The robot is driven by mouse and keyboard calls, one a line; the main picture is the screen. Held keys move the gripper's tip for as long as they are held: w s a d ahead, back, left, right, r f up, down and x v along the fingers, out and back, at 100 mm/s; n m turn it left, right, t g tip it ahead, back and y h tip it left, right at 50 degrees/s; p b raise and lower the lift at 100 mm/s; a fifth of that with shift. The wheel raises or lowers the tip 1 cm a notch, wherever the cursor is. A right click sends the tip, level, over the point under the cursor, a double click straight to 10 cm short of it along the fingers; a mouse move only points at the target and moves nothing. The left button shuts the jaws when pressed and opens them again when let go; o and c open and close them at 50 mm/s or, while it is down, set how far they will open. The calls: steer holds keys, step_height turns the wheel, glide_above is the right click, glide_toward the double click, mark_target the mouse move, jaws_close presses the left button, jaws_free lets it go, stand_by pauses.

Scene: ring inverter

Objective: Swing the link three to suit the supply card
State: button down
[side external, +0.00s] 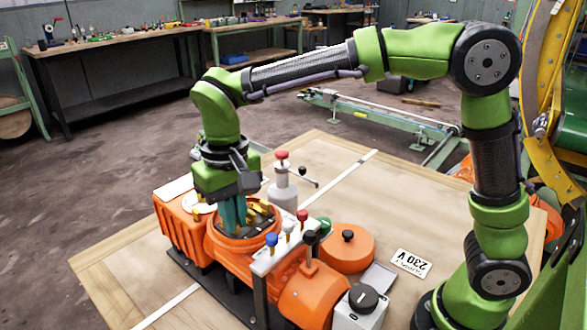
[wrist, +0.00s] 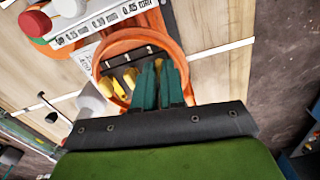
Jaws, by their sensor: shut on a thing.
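The supply card (side external: 411,263) lies on the table at the right, reading 230 V upside down in the side view. The orange motor's round terminal box (side external: 226,246) is open on top, and its orange rim (wrist: 101,57) shows in the wrist view. Inside are a dark terminal block (wrist: 124,62) and yellow links (wrist: 131,78), (wrist: 107,89). My gripper (side external: 236,226) reaches down into the box. Its teal fingers (wrist: 159,66) are close together, shut on a link that they mostly hide. Which link this is, and its exact angle, I cannot tell.
A white rack with blue, white and red-handled tools (side external: 278,246) stands right beside the box. A grey bottle-like holder with a red top (side external: 283,190) stands behind it. An orange round lid (side external: 347,248) lies to the right. An orange bin (side external: 183,228) is close on the left.

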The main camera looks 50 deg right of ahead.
steer(key=shift+n, duration=0.8)
steer(key=shift+r, duration=0.1)
steer(key=c, duration=1.2)
jaws_free()
step_height(320, 180, up, 17)
steer(key=shift+f, duration=0.1)
